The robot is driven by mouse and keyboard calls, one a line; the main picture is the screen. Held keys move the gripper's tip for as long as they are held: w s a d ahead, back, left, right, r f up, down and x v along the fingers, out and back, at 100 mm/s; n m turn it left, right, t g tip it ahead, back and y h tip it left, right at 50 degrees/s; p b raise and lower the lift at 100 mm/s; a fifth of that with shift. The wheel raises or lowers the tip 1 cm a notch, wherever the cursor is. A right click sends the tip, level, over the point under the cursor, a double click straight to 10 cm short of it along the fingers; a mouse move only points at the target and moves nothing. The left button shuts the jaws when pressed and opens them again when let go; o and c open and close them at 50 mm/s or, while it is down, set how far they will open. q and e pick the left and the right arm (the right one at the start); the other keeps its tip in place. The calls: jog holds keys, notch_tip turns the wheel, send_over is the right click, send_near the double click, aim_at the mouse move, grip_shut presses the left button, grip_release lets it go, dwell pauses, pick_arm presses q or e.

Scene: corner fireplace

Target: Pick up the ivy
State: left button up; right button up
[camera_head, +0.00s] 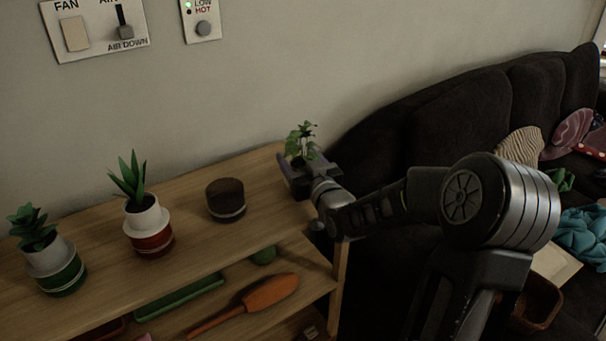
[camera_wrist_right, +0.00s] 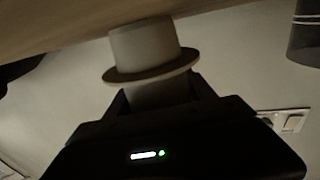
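The ivy (camera_head: 300,141) is a small green leafy plant at the right end of the wooden shelf top in the head view. Its pot is mostly hidden there behind my right gripper (camera_head: 299,178). In the right wrist view, which looks upside down, its pale pot (camera_wrist_right: 143,45) with a wide flange sits between the fingers of my right gripper (camera_wrist_right: 160,98). The fingers press on both sides of the pot beyond the flange. I cannot tell for sure whether the pot clears the shelf. My left gripper is not in view.
A brown pot holder (camera_head: 225,199) without a plant stands on the shelf top (camera_head: 190,215). Left of it are a spiky plant in a red holder (camera_head: 151,243) and a succulent in a green holder (camera_head: 62,278). The wall is behind; a dark sofa (camera_head: 440,115) is at right.

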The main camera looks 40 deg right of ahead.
aim_at(298, 120)
jog(key=c, duration=0.5)
jog(key=shift+c, duration=0.2)
jog(key=shift+r, duration=0.15)
notch_tip(298, 120, up, 10)
jog(key=shift+f+p, duration=0.1)
jog(key=shift+p, duration=0.5)
